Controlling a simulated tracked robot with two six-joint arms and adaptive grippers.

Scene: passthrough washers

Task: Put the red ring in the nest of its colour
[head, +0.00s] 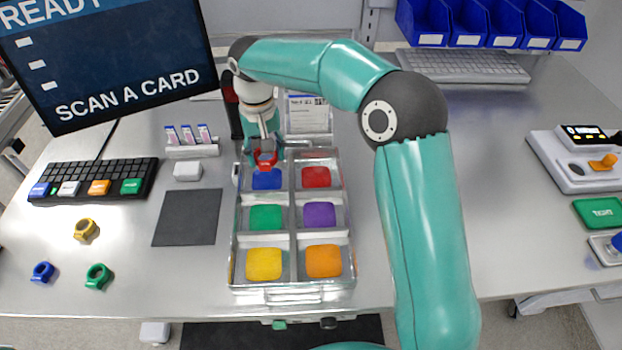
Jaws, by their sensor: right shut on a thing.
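The red ring (265,159) is held in my right gripper (266,149), above the far left part of the sectioned tray (292,237). In the picture it sits just above the blue nest (267,181); its exact height over the tray is hard to tell. The red nest (316,178) is in the far right compartment and looks empty. The tray also has green (266,217), purple (319,215), yellow (264,264) and orange (324,261) nests, all without rings. My left gripper is not in view.
A yellow ring (86,230), a blue ring (42,271) and a green ring (97,276) lie on the table at left. A dark mat (187,217) and a vial rack (191,143) stand left of the tray. My right arm spans the tray's right side.

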